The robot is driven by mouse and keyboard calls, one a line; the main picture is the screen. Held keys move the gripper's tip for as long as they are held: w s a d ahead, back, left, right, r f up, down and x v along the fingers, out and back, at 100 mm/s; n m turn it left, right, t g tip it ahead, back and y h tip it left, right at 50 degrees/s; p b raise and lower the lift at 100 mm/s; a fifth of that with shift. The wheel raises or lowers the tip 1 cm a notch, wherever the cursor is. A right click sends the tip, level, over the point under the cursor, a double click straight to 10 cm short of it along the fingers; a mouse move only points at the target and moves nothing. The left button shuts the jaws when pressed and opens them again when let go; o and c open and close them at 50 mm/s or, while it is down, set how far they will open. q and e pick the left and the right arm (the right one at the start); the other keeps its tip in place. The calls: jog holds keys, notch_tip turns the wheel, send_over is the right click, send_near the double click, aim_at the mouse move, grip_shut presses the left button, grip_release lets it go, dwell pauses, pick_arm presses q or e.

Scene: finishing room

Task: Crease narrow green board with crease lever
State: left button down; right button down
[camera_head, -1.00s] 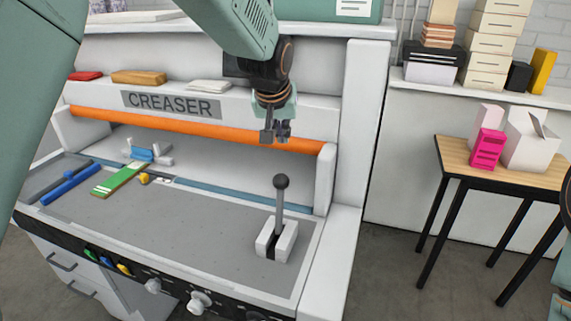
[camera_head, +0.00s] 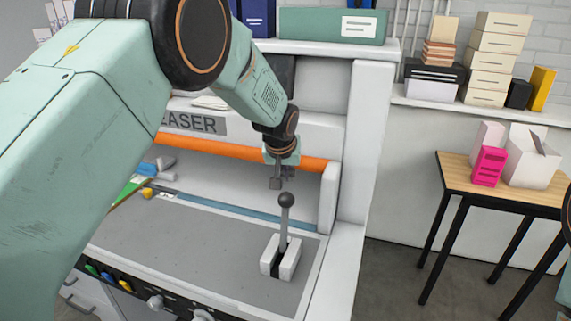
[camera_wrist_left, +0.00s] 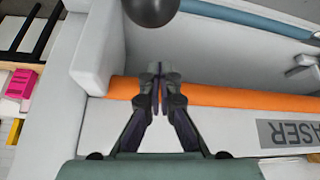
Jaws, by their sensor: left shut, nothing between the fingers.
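The crease lever (camera_head: 284,225) stands upright on the right of the creaser bed, a grey rod with a dark ball knob in a white slotted base. The knob also shows at the top of the left wrist view (camera_wrist_left: 150,10). My left gripper (camera_head: 279,186) is shut and empty, just above and slightly behind the knob in the head view, apart from it; its closed fingertips show in the left wrist view (camera_wrist_left: 159,70). The narrow green board (camera_head: 126,192) lies at the bed's left, mostly hidden by my left arm. My right gripper is not in view.
The creaser's orange bar (camera_head: 222,146) runs across behind the bed (camera_head: 180,245), with a white side post at right. A yellow knob (camera_head: 147,192) sits by the board. The bed between board and lever is clear. A wooden table (camera_head: 455,182) with boxes stands right.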

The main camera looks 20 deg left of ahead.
pick_arm(q)
jog(key=s, duration=0.2)
jog(key=s+d+p, duration=0.1)
jog(key=s, duration=0.1)
jog(key=shift+f, duration=0.25)
jog(key=shift+w+d+f, duration=0.1)
jog(key=shift+w+f, duration=0.1)
